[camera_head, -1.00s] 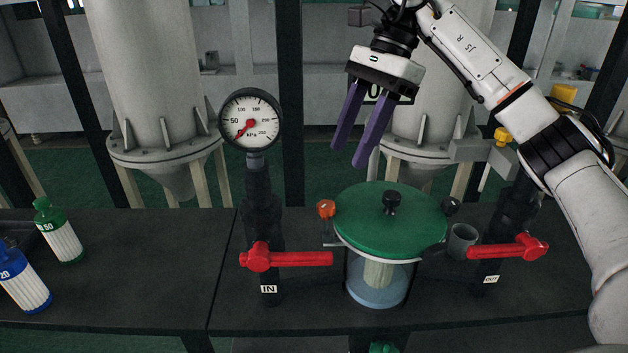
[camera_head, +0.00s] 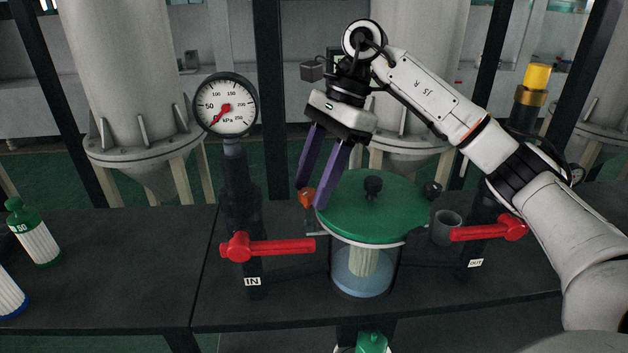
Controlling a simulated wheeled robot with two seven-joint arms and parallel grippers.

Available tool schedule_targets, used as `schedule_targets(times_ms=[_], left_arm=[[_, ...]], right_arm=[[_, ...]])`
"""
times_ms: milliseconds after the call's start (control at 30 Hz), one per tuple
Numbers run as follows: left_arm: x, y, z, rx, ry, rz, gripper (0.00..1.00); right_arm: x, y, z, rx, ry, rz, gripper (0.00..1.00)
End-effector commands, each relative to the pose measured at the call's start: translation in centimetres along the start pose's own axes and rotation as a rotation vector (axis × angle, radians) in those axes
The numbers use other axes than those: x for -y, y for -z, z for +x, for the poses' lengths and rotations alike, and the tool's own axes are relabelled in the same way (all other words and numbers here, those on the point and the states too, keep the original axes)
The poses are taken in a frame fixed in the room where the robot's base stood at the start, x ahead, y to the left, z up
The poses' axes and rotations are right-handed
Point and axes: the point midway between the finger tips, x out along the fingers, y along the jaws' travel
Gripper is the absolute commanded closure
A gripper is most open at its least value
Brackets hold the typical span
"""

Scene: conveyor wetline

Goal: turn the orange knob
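The orange knob (camera_head: 306,198) stands at the left edge of the green lid (camera_head: 372,215) of a glass vessel (camera_head: 362,268). My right gripper (camera_head: 310,198) comes down from above with purple fingers parted. In the picture its fingertips lie on either side of the knob, with the right finger over the lid's edge. The right finger hides a little of the knob's right side. I cannot tell how close the fingers are to the knob in depth. My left gripper is not in view.
Red lever handles stand on the IN pipe (camera_head: 268,248) and the OUT pipe (camera_head: 489,230). A pressure gauge (camera_head: 225,105) stands left of the gripper. A grey cup (camera_head: 446,228) is right of the lid. Bottles (camera_head: 33,232) stand at far left. The black bench (camera_head: 110,262) between is bare.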

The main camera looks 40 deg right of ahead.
Motion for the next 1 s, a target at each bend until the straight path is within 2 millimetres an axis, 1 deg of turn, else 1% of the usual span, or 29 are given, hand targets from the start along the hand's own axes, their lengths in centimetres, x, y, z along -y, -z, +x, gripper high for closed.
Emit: schedule_targets(times_ms=[33, 167, 200, 233, 467, 633, 767, 1000], left_arm=[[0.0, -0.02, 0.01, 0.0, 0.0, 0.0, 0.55], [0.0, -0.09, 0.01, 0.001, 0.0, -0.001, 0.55], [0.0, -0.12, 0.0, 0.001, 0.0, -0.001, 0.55], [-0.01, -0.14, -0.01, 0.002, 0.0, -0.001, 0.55], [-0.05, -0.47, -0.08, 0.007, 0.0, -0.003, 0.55], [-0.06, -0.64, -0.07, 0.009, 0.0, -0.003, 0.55], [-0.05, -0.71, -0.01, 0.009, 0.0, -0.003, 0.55], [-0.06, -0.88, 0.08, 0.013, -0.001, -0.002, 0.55]], right_arm=[[0.0, 0.0, -0.02, 0.0, 0.0, 0.0, 0.64], [-0.01, 0.0, -0.03, 0.0, 0.0, 0.0, 0.86], [-0.01, 0.0, -0.03, 0.0, 0.0, 0.0, 0.92], [-0.01, 0.0, -0.03, 0.0, 0.0, 0.0, 0.97], [-0.05, 0.01, -0.04, 0.0, 0.006, 0.015, 0.97], [-0.15, 0.02, -0.02, -0.001, 0.031, 0.07, 0.97], [-0.28, 0.04, 0.0, -0.001, 0.065, 0.146, 0.97], [-0.56, -0.07, 0.0, 0.0, 0.152, 0.341, 0.97]])
